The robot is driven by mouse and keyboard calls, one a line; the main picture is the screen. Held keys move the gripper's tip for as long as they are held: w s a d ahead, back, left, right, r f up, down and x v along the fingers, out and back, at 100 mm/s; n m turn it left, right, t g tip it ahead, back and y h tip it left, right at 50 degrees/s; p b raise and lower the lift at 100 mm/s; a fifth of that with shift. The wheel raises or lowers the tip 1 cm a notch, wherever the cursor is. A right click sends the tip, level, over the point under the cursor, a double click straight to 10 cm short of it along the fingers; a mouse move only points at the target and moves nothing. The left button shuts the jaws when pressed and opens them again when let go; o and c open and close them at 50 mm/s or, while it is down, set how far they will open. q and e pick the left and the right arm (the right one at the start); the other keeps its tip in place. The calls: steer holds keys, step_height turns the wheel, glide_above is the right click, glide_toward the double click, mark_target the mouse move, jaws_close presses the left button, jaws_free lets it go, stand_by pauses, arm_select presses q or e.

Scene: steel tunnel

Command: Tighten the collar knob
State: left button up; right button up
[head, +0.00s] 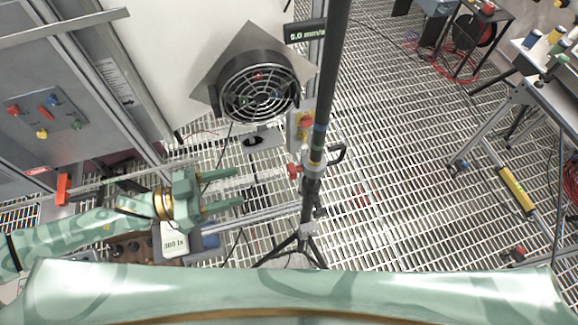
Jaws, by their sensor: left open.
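A dark upright pole (328,92) on a tripod stand (298,244) rises in the middle of the view. My right gripper is not in view.
A round black fan (257,92) stands behind, left of the pole. A box with a red button (305,122) is close to the pole. A grey cabinet (85,75) fills the left. A workbench (535,85) stands right. The grating floor (415,175) right of the pole is largely clear.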

mark_target(288, 172)
arm_select(q)
steer(key=p+x, duration=0.1)
steer(key=x, duration=1.2)
steer(key=shift+a, duration=0.1)
steer(key=c, duration=1)
